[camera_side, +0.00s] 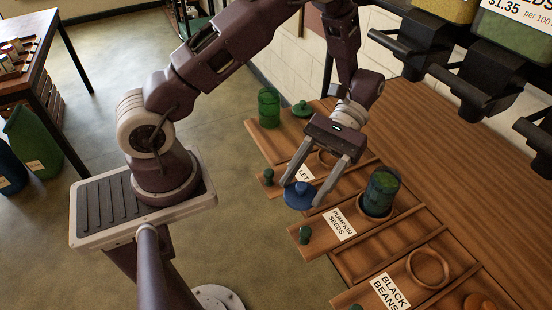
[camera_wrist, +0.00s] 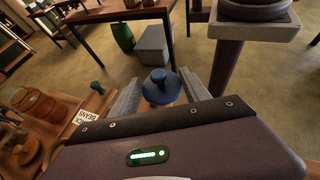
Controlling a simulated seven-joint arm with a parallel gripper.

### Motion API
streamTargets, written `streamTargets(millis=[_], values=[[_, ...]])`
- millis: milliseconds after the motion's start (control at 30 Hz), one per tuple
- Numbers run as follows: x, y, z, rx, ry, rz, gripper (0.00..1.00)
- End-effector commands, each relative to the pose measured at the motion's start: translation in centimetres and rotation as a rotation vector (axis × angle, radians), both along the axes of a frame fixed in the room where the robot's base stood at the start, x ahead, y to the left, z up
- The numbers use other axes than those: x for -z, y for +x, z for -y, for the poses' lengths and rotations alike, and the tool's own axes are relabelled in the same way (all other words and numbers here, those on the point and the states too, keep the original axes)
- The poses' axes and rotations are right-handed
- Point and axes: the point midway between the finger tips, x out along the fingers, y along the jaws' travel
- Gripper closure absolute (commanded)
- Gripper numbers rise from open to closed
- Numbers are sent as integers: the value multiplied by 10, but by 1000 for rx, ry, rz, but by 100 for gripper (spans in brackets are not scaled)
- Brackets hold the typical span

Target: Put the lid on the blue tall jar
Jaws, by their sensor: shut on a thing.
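A blue lid (camera_side: 299,195) with a round knob is between the fingertips of my gripper (camera_side: 300,192), which is shut on it. The lid also shows between the two fingers in the wrist view (camera_wrist: 160,85). It is held in front of the board, by the pumpkin seeds label. A tall blue-tinted glass jar (camera_side: 383,190) with green contents stands upright in a wooden ring to the right of my gripper. No lid shows on its top. The jar is not seen in the wrist view.
A green glass jar (camera_side: 268,107) and a green lid (camera_side: 302,109) stand at the back left of the wooden boards. An empty wooden ring (camera_side: 431,268) lies at the front right. Black dispenser spouts (camera_side: 480,80) overhang the upper right. An orange jar (camera_wrist: 52,106) shows in the wrist view.

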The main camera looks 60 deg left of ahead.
Motion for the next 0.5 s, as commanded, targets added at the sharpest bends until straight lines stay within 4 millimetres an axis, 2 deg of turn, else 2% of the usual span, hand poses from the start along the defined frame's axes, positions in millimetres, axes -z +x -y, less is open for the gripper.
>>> streamTargets(millis=[100,200,400,500], values=[[-15,36,23,-283,0,2,89],[-29,70,34,-493,1,3,89],[-54,128,39,-792,-1,-1,89],[-63,147,37,-878,-4,-1,89]])
